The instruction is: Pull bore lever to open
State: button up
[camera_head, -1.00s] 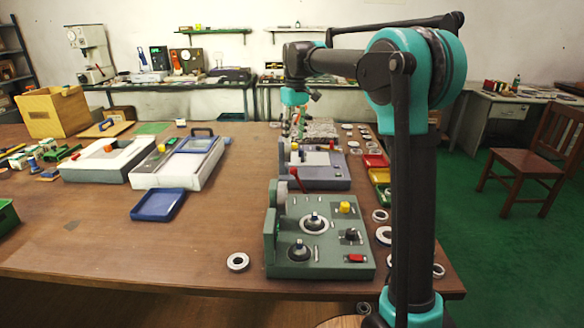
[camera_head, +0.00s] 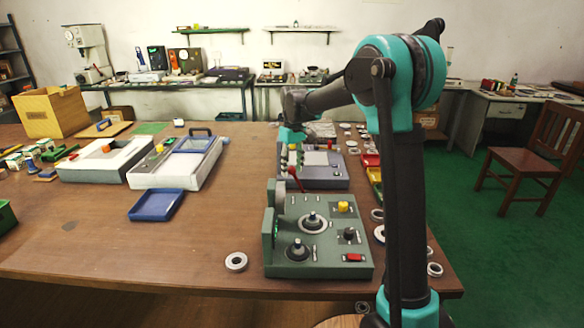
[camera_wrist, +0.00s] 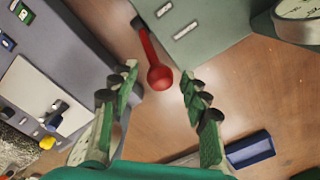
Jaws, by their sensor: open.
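The lever with a red knob (camera_wrist: 160,78) shows in the wrist view, ahead of and between my fingers. Its red arm runs up to the side of the green machine (camera_wrist: 222,25). In the head view the red lever (camera_head: 296,178) rises at the back left of the green machine (camera_head: 318,262). My gripper (camera_wrist: 160,100) is open, with a finger on each side of the knob's line and a gap around it. No contact with the knob is visible. In the head view my gripper (camera_head: 291,160) hangs just behind the lever, its fingers partly unclear.
A grey machine (camera_head: 322,178) stands right behind the green one, close to my gripper. A blue tray (camera_head: 157,205) lies to the left on the table. A bearing ring (camera_head: 236,262) lies left of the green machine.

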grip_shut()
jog(key=shift+d, duration=0.15)
dwell(0.4)
jog(key=shift+d+r+y, duration=0.25)
jog(key=shift+d+y, duration=0.35)
jog(key=shift+d, duration=0.2)
jog(key=d+f+y, duration=0.1)
jog(key=d+y, duration=0.3)
jog(key=d, duration=0.6)
jog(key=shift+f, duration=0.2)
